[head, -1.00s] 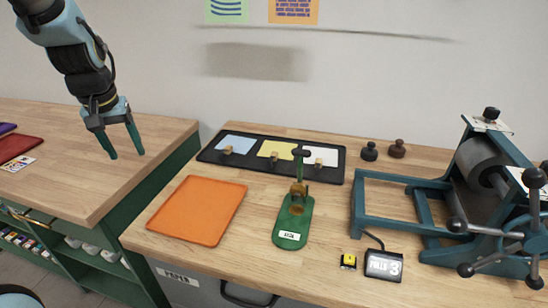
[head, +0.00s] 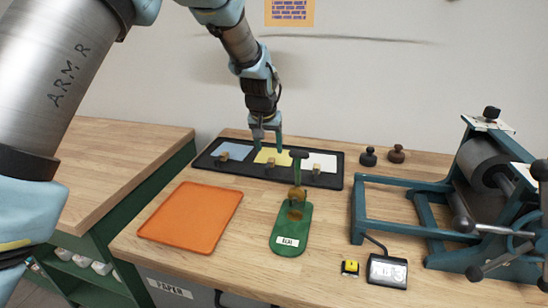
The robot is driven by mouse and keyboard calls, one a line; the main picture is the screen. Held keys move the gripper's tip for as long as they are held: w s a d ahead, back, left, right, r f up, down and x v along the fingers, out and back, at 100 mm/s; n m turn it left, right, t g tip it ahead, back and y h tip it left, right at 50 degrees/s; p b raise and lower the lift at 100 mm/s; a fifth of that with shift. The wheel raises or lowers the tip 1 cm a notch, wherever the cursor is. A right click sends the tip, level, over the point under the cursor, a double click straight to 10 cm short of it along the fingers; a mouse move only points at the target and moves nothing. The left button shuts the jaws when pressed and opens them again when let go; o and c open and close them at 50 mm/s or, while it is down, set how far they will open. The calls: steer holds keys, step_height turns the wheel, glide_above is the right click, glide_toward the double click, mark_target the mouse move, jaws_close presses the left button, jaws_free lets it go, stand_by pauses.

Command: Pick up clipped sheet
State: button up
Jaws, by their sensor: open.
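A long black tray (head: 333,181) at the back of the wooden bench holds three sheets side by side, each with a small tan clip at its front edge. They are a blue sheet (head: 232,149), a yellow sheet (head: 283,159) and a white sheet (head: 321,161). My gripper (head: 268,149) is over the back of the yellow sheet, fingers down and apart, with nothing seen between them. It hides part of the yellow sheet. I cannot tell whether the fingertips touch the sheet.
An orange tray (head: 190,217) lies in front. A green stand (head: 290,230) with an upright post is close before the black tray. A blue roller press (head: 430,205) fills the right side. Two dark knobs (head: 382,156) stand behind.

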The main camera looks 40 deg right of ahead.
mark_target(271, 159)
steer(key=shift+p+x, duration=1.3)
steer(key=shift+x, duration=1.75)
steer(key=shift+d, duration=0.15)
steer(key=shift+c, duration=0.3)
steer(key=shift+r, duration=0.1)
jaws_close()
